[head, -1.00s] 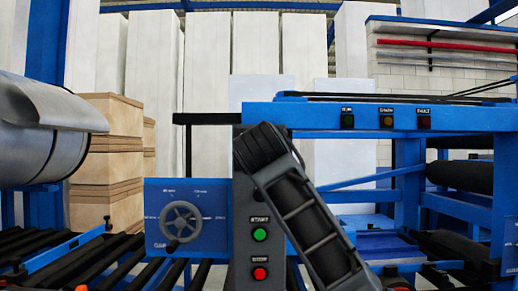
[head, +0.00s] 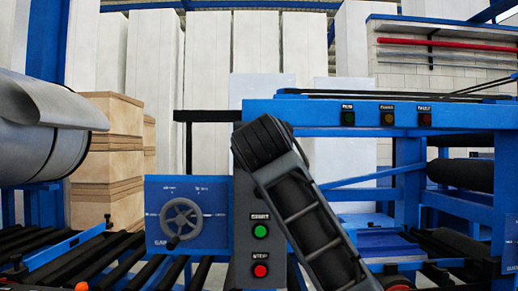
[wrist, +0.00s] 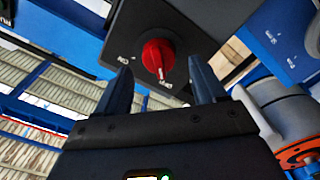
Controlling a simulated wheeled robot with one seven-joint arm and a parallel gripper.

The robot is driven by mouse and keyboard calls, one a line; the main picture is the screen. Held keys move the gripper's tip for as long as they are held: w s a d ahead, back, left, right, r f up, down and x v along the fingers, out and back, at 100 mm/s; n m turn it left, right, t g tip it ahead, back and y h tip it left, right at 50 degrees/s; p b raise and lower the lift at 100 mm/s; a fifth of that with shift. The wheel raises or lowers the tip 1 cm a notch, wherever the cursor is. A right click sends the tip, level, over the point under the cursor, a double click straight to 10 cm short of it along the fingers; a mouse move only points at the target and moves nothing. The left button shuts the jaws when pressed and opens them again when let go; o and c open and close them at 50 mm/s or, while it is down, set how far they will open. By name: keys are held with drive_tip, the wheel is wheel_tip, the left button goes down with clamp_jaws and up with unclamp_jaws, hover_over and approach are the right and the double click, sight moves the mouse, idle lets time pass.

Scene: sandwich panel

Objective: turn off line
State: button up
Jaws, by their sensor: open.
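In the wrist view a red rotary knob (wrist: 158,60) sits on a dark switch box (wrist: 175,28). White marks stand on either side of it; the text is too blurred to read surely. My gripper (wrist: 162,66) is open, with its two dark fingers apart and the knob showing between the fingertips. I cannot tell whether they touch it. In the head view a grey control post (head: 243,240) carries a green START button (head: 260,231) and a red STOP button (head: 260,270). My gripper and the knob are hidden in the head view; only my arm shows.
A blue panel with a handwheel (head: 181,222) stands left of the post. Black rollers (head: 75,265) run at the lower left. A blue machine frame (head: 390,115) with three lamps spans the right. Stacked boxes (head: 105,150) stand behind the rollers.

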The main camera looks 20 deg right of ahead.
drive_tip(key=v, duration=0.5)
drive_tip(key=shift+b, duration=0.35)
drive_tip(key=s+a+f+y, duration=0.1)
drive_tip(key=s+f+y, duration=0.1)
drive_tip(key=f, duration=1)
drive_tip(key=s+a+f+y, duration=0.2)
drive_tip(key=f, duration=0.9)
drive_tip(key=s+f+m+g+y, duration=0.1)
drive_tip(key=s+f+m+y, duration=0.1)
drive_tip(key=s+f, duration=1.25)
drive_tip(key=s+f+m, duration=0.1)
drive_tip(key=s+f, duration=0.7)
drive_tip(key=s, duration=0.2)
drive_tip(key=s+d+r+m, duration=0.1)
drive_tip(key=s+d, duration=0.2)
drive_tip(key=s, duration=1)
drive_tip(key=s+d+r+m+g, duration=0.1)
drive_tip(key=s+d, duration=0.1)
drive_tip(key=s, duration=1.1)
drive_tip(key=shift+d+r, duration=0.2)
drive_tip(key=shift+d, duration=0.15)
